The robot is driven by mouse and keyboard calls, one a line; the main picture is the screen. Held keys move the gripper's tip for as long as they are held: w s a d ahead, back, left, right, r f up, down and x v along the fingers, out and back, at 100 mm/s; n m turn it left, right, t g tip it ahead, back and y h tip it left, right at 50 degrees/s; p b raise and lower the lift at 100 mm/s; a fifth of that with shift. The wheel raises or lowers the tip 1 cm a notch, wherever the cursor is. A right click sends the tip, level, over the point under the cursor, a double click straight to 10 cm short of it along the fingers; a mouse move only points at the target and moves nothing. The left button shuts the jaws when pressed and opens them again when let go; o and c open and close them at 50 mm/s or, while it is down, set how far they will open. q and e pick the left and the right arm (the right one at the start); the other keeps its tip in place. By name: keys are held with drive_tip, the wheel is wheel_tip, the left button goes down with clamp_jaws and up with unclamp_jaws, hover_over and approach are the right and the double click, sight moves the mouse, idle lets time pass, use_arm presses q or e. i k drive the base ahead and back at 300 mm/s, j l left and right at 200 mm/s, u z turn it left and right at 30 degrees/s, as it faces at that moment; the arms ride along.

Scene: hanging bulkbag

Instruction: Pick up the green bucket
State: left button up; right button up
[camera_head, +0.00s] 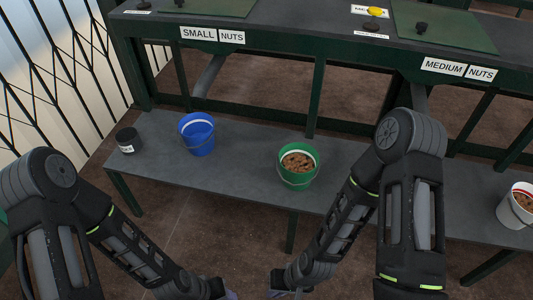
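The green bucket (293,181) stands upright on the grey bench, a little right of the middle of the head view. It holds brown nuts or similar pieces, and its thin handle hangs down at the front. My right gripper (291,293) is at the bottom edge, below and in front of the bucket, well apart from it. My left gripper (228,294) is also at the bottom edge, further left. The fingers of both grippers are mostly cut off by the frame, so whether they are open or shut is unclear.
A blue bucket (199,144) and a small black container (127,141) stand to the left on the bench (238,165). A white bucket (510,213) with brown contents is at the right edge. Green posts and a labelled counter (300,42) rise behind.

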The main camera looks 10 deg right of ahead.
sight(299, 162)
drive_tip(key=i+j, duration=0.2)
drive_tip(key=j, duration=0.15)
drive_tip(key=i+j+z, duration=0.1)
drive_tip(key=i+j, duration=0.15)
drive_tip(key=j, duration=0.15)
drive_tip(key=i, duration=0.45)
